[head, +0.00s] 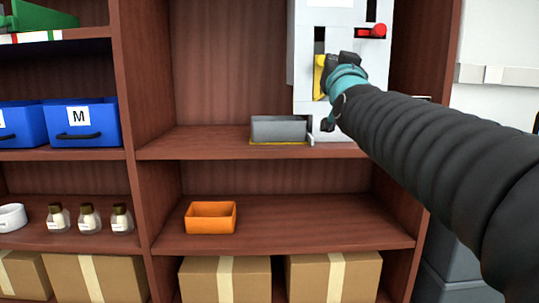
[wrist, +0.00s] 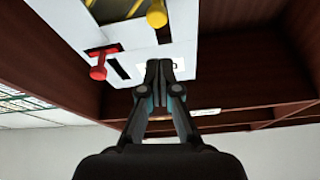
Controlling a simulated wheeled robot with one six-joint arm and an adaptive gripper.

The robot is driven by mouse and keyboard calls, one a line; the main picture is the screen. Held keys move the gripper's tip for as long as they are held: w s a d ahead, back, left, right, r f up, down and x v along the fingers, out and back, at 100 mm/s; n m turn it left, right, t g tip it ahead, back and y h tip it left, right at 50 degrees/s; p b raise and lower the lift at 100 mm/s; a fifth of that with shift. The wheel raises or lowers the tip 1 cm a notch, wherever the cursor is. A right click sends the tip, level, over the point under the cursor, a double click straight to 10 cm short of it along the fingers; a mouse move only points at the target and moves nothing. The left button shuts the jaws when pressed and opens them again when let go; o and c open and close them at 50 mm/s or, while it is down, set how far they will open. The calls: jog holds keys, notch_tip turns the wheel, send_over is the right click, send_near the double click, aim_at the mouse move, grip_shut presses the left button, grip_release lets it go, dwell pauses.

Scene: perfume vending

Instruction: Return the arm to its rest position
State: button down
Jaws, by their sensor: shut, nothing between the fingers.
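My gripper (wrist: 159,64) is shut and empty in the wrist view, its fingertips together in front of the white vending machine. In the head view my black arm reaches in from the right, and my gripper (head: 343,60) is at the machine's front. The white machine (head: 304,50) stands on the shelf. It has a yellow lever (head: 319,76), which also shows in the wrist view (wrist: 157,14), and a red lever (head: 378,31), which also shows there (wrist: 99,71). I cannot tell whether my gripper touches the machine.
A grey tray (head: 278,129) sits at the machine's foot. An orange bin (head: 211,217) stands on the shelf below. Blue bins (head: 92,122), small bottles (head: 89,218) and a white bowl (head: 12,217) are at left. Cardboard boxes (head: 333,278) fill the bottom. Shelf room right of the orange bin is clear.

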jog(key=s+a+f+n+g+y, duration=0.1)
jog(key=s+f+g, duration=0.15)
jog(key=f, duration=0.55)
jog(key=s+f+g+p, duration=0.1)
jog(key=f+g, duration=0.3)
jog(key=f, duration=0.5)
jog(key=s+a+f+n+g+y, duration=0.1)
jog(key=f+g, duration=0.2)
jog(key=f, duration=0.5)
jog(key=s+d+f+g+p, duration=0.1)
jog(key=s+f+g+p, duration=0.2)
jog(key=s, duration=1)
jog(key=s+d+f+g+h+p, duration=0.1)
jog(key=s+f+g+p, duration=0.3)
jog(key=s+f, duration=0.5)
jog(key=s, duration=0.4)
jog(key=shift+s+d+f, duration=0.15)
jog(key=shift+s+f, duration=0.05)
jog(key=shift+f, duration=0.15)
